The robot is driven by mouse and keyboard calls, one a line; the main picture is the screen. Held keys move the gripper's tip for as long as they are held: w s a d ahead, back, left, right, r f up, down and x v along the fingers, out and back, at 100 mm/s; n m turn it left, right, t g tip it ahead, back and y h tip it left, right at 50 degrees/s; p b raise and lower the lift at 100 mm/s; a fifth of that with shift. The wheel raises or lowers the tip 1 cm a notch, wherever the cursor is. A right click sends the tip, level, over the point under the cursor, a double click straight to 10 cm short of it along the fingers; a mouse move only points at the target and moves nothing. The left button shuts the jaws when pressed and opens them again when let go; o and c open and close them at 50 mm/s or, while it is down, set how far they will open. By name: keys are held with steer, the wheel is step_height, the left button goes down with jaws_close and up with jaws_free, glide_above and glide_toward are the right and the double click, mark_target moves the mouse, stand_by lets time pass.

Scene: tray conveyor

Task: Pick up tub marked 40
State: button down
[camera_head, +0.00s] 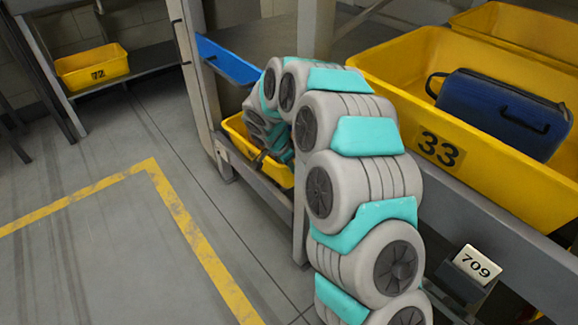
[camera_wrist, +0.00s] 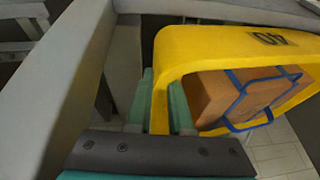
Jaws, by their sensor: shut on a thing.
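The tub marked 40 (camera_wrist: 215,38) is yellow and fills the right of the wrist view, its number upside down on the far rim. A brown case (camera_wrist: 235,95) with blue straps lies in it. My gripper (camera_wrist: 163,105) is shut on the tub's near-left wall, one teal finger on each side. In the head view a yellow tub (camera_head: 236,128) shows low behind my arm, inside the conveyor frame. Its number is hidden there, and my arm covers my fingertips.
A yellow tub marked 33 (camera_head: 385,75) holds a blue case (camera_head: 505,112) on the upper level at right. A tub marked 72 (camera_head: 92,68) sits on a far-left shelf. A blue panel (camera_head: 228,62) and grey posts stand close to my arm. The floor at left is clear.

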steer(key=shift+r, duration=0.1)
steer(key=shift+s+a+b, duration=0.25)
steer(key=shift+a+b, duration=0.2)
steer(key=shift+b, duration=0.15)
steer(key=s+a+r+b, duration=0.1)
steer(key=s+a+b, duration=0.7)
steer(key=a, duration=0.5)
steer(key=shift+s, duration=0.45)
stand_by(0.8)
stand_by(0.3)
